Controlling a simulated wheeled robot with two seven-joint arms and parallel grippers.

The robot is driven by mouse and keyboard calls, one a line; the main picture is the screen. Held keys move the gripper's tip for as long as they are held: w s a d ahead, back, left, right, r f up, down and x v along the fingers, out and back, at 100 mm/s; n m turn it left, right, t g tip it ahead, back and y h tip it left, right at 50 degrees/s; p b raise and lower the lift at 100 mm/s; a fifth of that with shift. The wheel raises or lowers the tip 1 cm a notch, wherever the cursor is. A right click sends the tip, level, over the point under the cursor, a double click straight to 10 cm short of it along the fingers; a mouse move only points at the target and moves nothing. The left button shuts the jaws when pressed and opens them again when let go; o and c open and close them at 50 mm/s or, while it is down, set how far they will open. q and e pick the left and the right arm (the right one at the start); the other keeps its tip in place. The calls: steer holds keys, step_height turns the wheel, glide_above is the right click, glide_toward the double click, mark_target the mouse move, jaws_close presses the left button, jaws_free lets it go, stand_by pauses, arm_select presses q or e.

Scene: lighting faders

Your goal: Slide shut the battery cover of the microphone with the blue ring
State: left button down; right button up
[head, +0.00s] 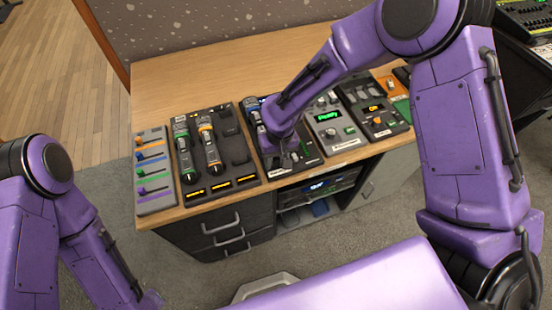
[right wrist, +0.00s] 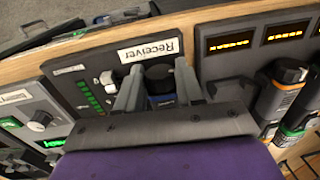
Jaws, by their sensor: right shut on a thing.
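That gripper is shut on the microphone, at the front part of the receiver panel (right wrist: 85,85). The battery cover is hidden, so I cannot tell its position. In the head view the right fingertips are hidden by the wrist. My left arm is low at the left, its gripper out of view.
The dock (head: 234,150) left of the receiver holds a green-ringed microphone (head: 185,150) and an orange-ringed one (head: 209,148). A fader panel (head: 153,170) stands at the far left. The desk's back strip is clear.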

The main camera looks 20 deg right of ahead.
steer(key=shift+w+p, duration=0.6)
steer(key=shift+w, duration=2.1)
steer(key=o, duration=1.1)
steer(key=shift+r, duration=0.15)
step_height(320, 180, up, 10)
steer(key=b, duration=0.1)
steer(key=shift+d, duration=0.35)
steer(key=shift+r, duration=0.1)
